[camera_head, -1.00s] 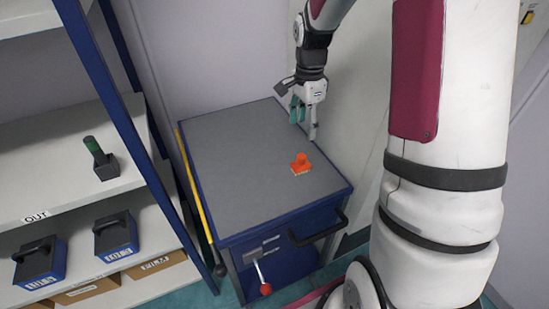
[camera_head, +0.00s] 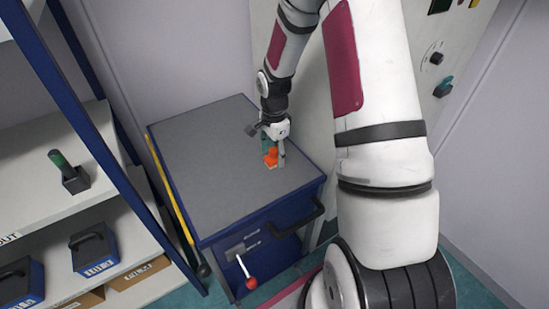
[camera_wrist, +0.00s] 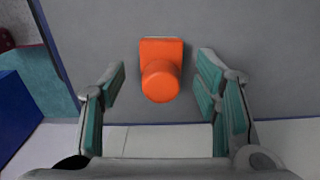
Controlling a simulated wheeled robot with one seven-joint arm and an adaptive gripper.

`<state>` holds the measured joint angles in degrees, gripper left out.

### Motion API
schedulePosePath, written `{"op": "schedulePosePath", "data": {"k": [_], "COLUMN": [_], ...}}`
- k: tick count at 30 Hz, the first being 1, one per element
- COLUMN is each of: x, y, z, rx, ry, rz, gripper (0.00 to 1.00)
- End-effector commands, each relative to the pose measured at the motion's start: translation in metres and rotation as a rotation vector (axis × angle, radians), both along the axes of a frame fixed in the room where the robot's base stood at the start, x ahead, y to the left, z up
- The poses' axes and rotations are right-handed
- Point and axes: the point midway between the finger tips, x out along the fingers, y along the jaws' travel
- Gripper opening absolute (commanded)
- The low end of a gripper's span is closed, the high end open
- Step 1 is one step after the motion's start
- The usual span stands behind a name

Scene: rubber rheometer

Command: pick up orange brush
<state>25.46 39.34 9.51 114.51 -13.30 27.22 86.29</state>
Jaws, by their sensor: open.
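The orange brush (camera_head: 271,155) stands on the grey top of the blue cabinet (camera_head: 205,165), near its right side. In the wrist view the brush (camera_wrist: 160,78) shows a round knob above a square base. My gripper (camera_head: 273,158) is at the brush, partly covering it in the head view. In the wrist view my gripper (camera_wrist: 160,95) has its fingers apart, one on each side of the brush, with visible gaps. The fingers do not appear to touch it.
A shelf rack (camera_head: 75,110) stands at the left with a green-topped holder (camera_head: 68,172) and blue boxes (camera_head: 94,249). The cabinet has a black handle (camera_head: 297,220) and a red-knobbed lever (camera_head: 250,282) in front. The left part of the top is clear.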

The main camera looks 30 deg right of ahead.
Motion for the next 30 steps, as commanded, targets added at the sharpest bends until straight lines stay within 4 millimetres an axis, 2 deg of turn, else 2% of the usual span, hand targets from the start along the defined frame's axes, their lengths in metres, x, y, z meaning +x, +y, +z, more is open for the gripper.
{"op": "schedulePosePath", "data": {"k": [3, 10, 11, 17, 18, 30], "x": [0.0004, 0.0008, 0.0009, 0.0008, 0.0008, 0.0013], "y": [0.0004, 0.0004, 0.0004, 0.0004, 0.0004, 0.0002], "z": [-0.009, -0.0102, -0.0102, -0.0101, -0.0101, -0.0059], "rx": [0.0, 0.0, 0.0, 0.0, 0.0, -0.001], "ry": [-0.001, -0.001, -0.001, -0.001, -0.001, -0.003], "rz": [0.001, 0.001, 0.001, 0.001, 0.001, 0.0], "gripper": [0.57, 0.57, 0.52, 0.07, 0.04, 0.04]}}
